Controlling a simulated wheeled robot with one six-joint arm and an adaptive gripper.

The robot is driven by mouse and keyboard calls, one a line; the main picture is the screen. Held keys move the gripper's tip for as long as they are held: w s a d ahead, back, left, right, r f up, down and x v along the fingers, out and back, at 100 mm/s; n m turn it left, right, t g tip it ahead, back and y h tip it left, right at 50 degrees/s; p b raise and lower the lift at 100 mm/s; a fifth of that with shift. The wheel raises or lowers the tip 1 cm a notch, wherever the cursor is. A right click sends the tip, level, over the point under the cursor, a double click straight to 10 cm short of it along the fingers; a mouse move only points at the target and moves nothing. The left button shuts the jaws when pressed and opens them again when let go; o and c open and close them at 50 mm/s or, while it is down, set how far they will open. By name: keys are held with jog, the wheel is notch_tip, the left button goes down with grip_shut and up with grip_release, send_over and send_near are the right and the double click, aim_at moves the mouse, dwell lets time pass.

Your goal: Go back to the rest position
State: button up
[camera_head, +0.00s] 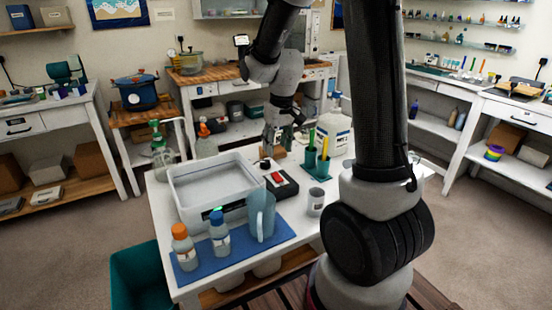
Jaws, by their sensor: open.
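My gripper (285,136) hangs pointing down over the back part of the white worktable (164,218), past the black scale with a red patch (278,178). It is open, and I see nothing held in it. Its fingers are small in the view, and I cannot tell whether they touch the small things beneath. My arm comes down from the top of the picture, and its thick lower links hide the right part of the table.
A clear tray (178,199), a blue mat (192,270) with two capped bottles and a jug (262,216), and a grey cup (316,202) crowd the table. A green holder (317,170) and a white jug (336,135) stand right of my gripper. Spray bottles (161,150) stand left.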

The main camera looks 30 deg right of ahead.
jog(key=shift+s+r, duration=0.15)
jog(key=shift+r, duration=0.8)
jog(key=s+r+t, duration=0.1)
jog(key=s+r, duration=0.5)
jog(key=s, duration=0.5)
jog(key=s+r+t, duration=0.1)
jog(key=s+r, duration=0.5)
jog(key=s, duration=0.6)
jog(key=shift+r, duration=0.3)
jog(key=shift+s, duration=0.1)
